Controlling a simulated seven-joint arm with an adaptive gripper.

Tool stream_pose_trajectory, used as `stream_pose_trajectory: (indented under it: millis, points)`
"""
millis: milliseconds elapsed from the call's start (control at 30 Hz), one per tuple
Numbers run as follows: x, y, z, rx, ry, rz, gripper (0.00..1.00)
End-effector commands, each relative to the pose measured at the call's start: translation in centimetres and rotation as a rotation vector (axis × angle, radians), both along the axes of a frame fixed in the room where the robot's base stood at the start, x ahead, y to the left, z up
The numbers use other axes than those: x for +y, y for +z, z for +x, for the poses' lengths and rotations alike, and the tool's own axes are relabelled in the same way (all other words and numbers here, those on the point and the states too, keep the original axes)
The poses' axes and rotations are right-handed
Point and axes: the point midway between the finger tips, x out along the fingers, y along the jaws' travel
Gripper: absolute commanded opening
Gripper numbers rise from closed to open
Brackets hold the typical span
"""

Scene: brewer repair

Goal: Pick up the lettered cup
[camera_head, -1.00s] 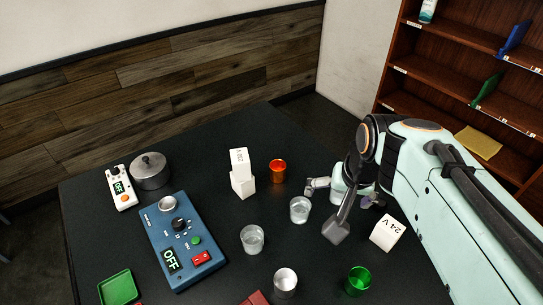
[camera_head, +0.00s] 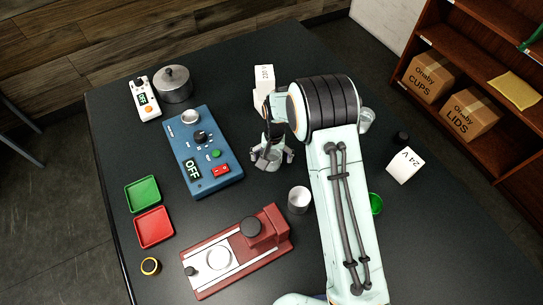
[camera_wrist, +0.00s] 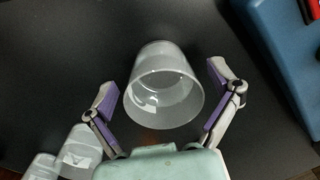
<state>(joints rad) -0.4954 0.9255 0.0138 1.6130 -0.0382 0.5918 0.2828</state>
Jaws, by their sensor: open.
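A clear cup (camera_wrist: 165,85) stands on the black table between the two fingers of my gripper (camera_wrist: 162,92) in the wrist view. My gripper is open, with dark gaps between its fingers and the cup's sides. A pale mark shows inside this cup; I cannot read a letter on it. In the head view my gripper (camera_head: 271,157) points down around the same cup (camera_head: 267,162), which it partly hides. A whitish cup (camera_head: 299,200) stands nearer the front, and another clear cup (camera_head: 367,118) stands right of my arm. No letter is readable on either.
A blue control box (camera_head: 201,150) reading OFF lies close left of the cup. A white block (camera_head: 264,78) stands behind. A red brewer part (camera_head: 240,250) lies in front. A green cup (camera_head: 376,204) and a 24 V block (camera_head: 405,165) are right of my arm.

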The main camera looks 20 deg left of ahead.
Motion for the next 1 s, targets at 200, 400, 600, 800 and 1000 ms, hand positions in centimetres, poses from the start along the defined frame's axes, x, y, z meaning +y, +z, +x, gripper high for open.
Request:
stream_pose_trajectory:
  millis: [200, 400, 600, 800, 1000]
  points:
    - [0.06, -1.37, 0.0, -0.001, 0.0, 0.0, 0.89]
    - [0.06, -1.36, 0.0, -0.001, 0.0, 0.0, 0.86]
    - [0.05, -1.35, -0.01, -0.001, 0.0, 0.0, 0.24]
    - [0.02, -1.37, -0.02, 0.0, 0.0, 0.0, 0.21]
    - [-0.02, -1.34, -0.03, 0.001, -0.001, -0.001, 0.21]
